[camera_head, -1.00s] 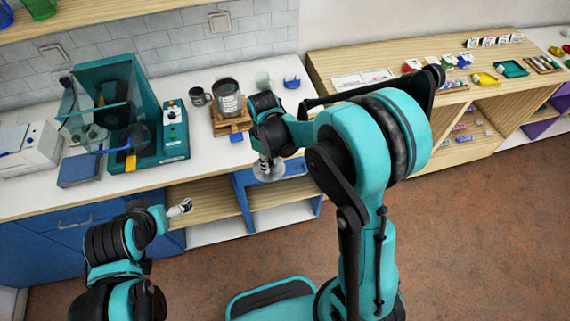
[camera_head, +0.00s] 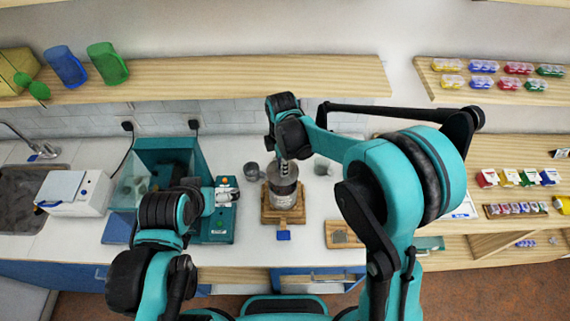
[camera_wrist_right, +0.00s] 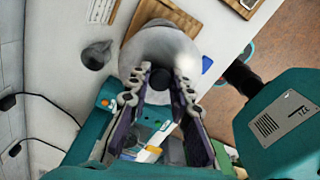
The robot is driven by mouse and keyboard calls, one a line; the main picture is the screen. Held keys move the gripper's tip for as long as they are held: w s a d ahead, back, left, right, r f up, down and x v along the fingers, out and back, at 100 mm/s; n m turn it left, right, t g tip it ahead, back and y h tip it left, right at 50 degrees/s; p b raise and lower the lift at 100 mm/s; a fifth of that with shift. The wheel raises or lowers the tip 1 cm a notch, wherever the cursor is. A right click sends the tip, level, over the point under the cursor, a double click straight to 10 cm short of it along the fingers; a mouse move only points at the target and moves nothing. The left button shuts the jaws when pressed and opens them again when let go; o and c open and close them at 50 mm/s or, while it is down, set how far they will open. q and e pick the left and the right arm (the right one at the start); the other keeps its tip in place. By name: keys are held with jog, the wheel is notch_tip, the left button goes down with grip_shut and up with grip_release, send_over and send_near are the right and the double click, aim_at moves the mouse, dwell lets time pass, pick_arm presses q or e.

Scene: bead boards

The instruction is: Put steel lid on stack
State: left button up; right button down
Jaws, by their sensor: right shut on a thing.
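The steel lid (camera_wrist_right: 158,48) is a pale grey disc in the right wrist view. My right gripper (camera_head: 284,152) is shut on it, and the gripper's fingers (camera_wrist_right: 162,88) reach its middle. In the head view the lid (camera_head: 281,174) is over the steel stack (camera_head: 284,200), which stands upright on a wooden board (camera_head: 267,215). The lid hides the top of the stack, and I cannot tell whether they touch. My left gripper (camera_head: 222,194) is near the teal device, left of the stack; its jaws are too small to read.
A blue block (camera_head: 284,235) lies in front. A teal hood (camera_head: 165,160) stands farther left. A wooden shelf (camera_head: 200,80) runs above the counter.

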jog(key=shift+s+f+b, duration=0.1)
jog(key=shift+f+b, duration=0.4)
jog(key=shift+f, duration=0.2)
jog(key=shift+f+b, duration=0.9)
jog(key=shift+f, duration=0.65)
jog(key=shift+f+b, duration=0.55)
jog(key=shift+f, duration=0.05)
jog(key=shift+f+b, duration=0.5)
jog(key=shift+b, duration=0.55)
dwell(0.4)
jog(key=c, duration=1.3)
grip_release()
notch_tip(320, 180, up, 12)
